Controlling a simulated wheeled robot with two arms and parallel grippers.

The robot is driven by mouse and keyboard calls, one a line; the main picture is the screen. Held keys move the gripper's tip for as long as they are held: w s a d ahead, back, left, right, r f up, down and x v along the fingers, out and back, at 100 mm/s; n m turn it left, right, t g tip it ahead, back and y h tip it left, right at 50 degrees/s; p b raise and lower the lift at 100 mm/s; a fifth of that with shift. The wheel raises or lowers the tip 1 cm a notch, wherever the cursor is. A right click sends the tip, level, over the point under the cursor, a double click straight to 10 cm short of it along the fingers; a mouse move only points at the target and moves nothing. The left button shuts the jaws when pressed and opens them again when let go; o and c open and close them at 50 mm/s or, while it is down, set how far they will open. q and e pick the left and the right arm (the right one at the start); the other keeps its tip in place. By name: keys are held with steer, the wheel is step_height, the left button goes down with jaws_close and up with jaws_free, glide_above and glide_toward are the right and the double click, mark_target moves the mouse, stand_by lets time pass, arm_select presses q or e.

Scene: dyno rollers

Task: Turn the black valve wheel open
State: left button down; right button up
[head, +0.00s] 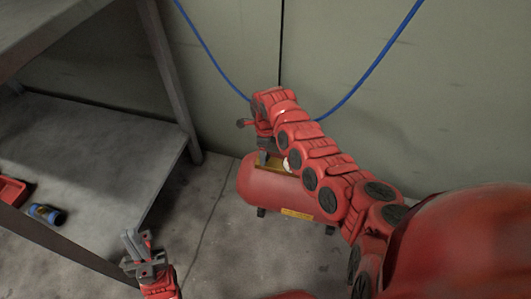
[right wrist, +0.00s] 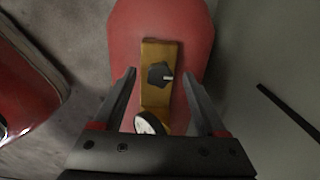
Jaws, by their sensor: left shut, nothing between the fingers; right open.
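The black valve wheel (right wrist: 157,76) shows in the right wrist view, on a yellow plate (right wrist: 153,48) fixed to a red tank (right wrist: 120,30). The wheel lies between the spread fingers of my right gripper (right wrist: 159,72); I cannot tell whether they touch it. In the head view the tank (head: 285,192) lies on the floor, and my right arm reaches over it from the right. The wheel is hidden there behind my right gripper (head: 264,158). My left gripper (head: 138,248) is shut and empty at the lower left, well away from the tank.
A round white-faced gauge (right wrist: 150,123) sits on the plate near the wheel. A grey metal shelf (head: 110,150) stands at the left, with a red tray (head: 10,191) and a blue cylinder (head: 45,213). A blue hose (head: 375,65) hangs before the wall. Bare floor lies between shelf and tank.

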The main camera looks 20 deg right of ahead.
steer(key=shift+c, duration=0.2)
jaws_close()
